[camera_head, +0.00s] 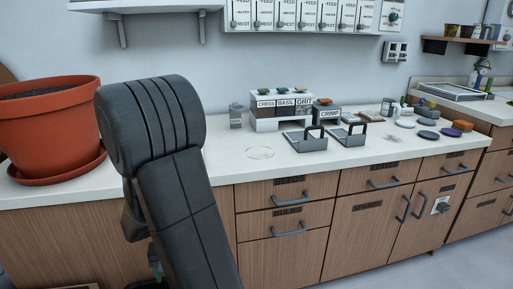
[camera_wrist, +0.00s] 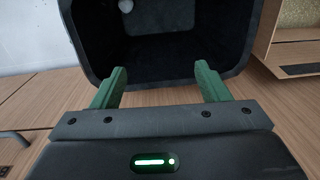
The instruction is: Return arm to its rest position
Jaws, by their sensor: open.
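My arm rises in the foreground of the head view, left of centre, in front of the counter. In the wrist view my gripper (camera_wrist: 158,88) is open, with its two green fingers spread apart and nothing between them. Beyond the fingers is a dark open bin (camera_wrist: 245,40), seen from above.
A large terracotta pot (camera_head: 45,125) on a saucer (camera_head: 62,177) stands on the counter (camera_head: 215,165) close to my arm. Labelled dispensers (camera_head: 282,107) and grey trays (camera_head: 305,143) stand mid-counter. Several coloured round pieces (camera_head: 428,135) lie at right. Wooden drawers (camera_head: 285,192) are below.

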